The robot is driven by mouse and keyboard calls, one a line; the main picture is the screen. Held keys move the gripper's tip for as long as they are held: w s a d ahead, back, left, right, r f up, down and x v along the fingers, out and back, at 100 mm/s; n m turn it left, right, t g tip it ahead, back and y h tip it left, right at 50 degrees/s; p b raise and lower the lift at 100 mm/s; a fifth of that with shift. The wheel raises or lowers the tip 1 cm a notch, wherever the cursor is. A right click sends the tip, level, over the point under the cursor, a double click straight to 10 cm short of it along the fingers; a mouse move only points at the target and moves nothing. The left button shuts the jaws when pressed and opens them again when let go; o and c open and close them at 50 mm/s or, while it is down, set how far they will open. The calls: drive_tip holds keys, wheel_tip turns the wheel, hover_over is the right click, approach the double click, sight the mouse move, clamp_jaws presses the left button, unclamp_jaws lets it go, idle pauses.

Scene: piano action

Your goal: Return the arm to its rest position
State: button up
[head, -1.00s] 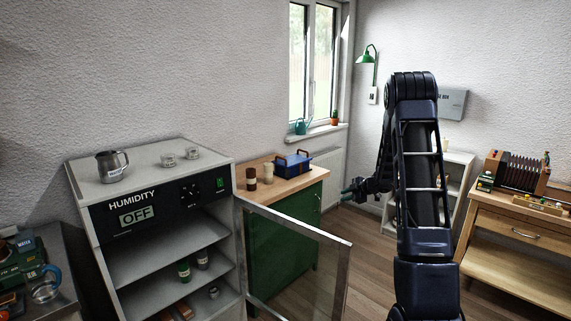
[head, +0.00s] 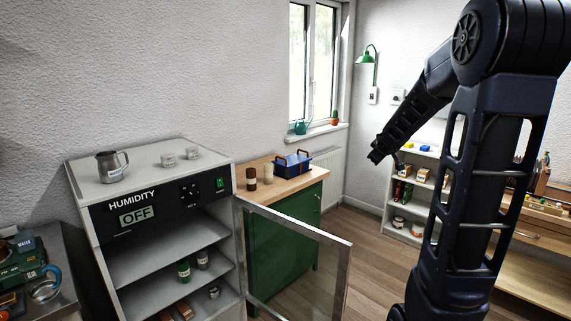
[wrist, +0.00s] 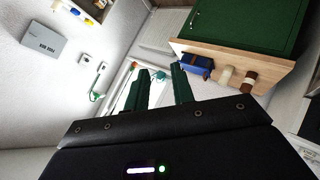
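My arm (head: 490,150) is raised on the right side of the head view, bent at a high elbow, with the forearm sloping down to the left. Its far end stands in free air in front of the white wall, and the fingers cannot be made out clearly there. In the wrist view my gripper (wrist: 161,74) shows two dark green fingers with a clear gap between them. The gripper is open, and nothing is between the fingers.
The humidity cabinet (head: 163,209) reads OFF, and its glass door (head: 296,262) stands open. A green cabinet (head: 283,226) with a wooden top holds a blue toolbox (head: 292,164) and two jars. A white shelf (head: 412,163) and wooden bench (head: 540,270) stand behind my arm. Some floor is clear.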

drive_tip(key=s+a+m+g, duration=0.3)
drive_tip(key=s+m, duration=0.1)
drive_tip(key=s, duration=1.4)
drive_tip(key=s+a+m+g+y, duration=0.1)
drive_tip(key=s+a+m+g, duration=0.2)
drive_tip(key=s, duration=1.5)
drive_tip(key=shift+s+a+f+m+y, duration=0.3)
drive_tip(key=shift+a+m, duration=0.1)
drive_tip(key=shift+a, duration=0.4)
